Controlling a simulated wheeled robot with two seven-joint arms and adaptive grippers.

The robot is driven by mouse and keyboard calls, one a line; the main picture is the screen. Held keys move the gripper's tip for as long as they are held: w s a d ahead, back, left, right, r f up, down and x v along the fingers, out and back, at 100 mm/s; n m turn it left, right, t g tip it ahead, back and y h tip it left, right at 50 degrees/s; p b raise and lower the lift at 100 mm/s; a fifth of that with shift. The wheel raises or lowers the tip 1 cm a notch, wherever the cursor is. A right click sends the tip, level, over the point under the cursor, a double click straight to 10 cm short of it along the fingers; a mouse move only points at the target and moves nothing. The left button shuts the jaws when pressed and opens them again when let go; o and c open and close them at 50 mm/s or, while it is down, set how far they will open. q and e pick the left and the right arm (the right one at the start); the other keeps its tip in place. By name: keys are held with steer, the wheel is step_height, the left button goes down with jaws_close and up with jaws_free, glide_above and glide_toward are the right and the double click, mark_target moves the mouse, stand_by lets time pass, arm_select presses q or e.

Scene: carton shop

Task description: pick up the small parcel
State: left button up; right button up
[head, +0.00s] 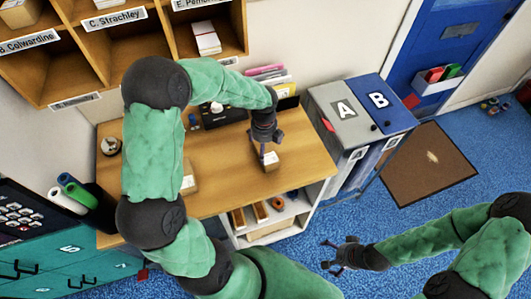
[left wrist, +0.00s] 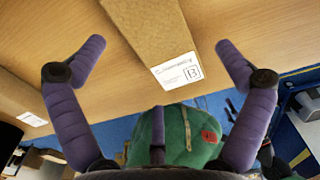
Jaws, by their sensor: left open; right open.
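A small brown parcel (head: 270,161) stands on the wooden worktop near its right end. My left gripper (head: 264,138) is just above it, partly covering it. In the left wrist view, a brown carton (left wrist: 165,32) with a white label marked B lies between the spread purple fingers of my left gripper (left wrist: 160,48). The fingers are open, with a gap on each side of it. A second brown parcel (head: 189,184) lies farther left on the worktop, partly hidden by my left arm. My right gripper (head: 342,256) is open and empty over the blue floor.
The worktop (head: 225,165) is mostly clear around the parcel. A grey bin A (head: 337,103) and a blue bin B (head: 378,99) stand right of it. Labelled pigeonholes (head: 120,45) are behind. Rolls (head: 75,192) stand at the left. A brown mat (head: 430,165) lies on the floor.

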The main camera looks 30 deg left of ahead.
mark_target(266, 153)
arm_select(q)
steer(key=f, duration=0.1)
steer(key=f+b, duration=0.1)
steer(key=f, duration=0.1)
steer(key=a+f, duration=0.1)
steer(key=f, duration=0.1)
steer(key=shift+f, duration=0.1)
steer(key=shift+d, duration=0.1)
steer(key=c, duration=1.2)
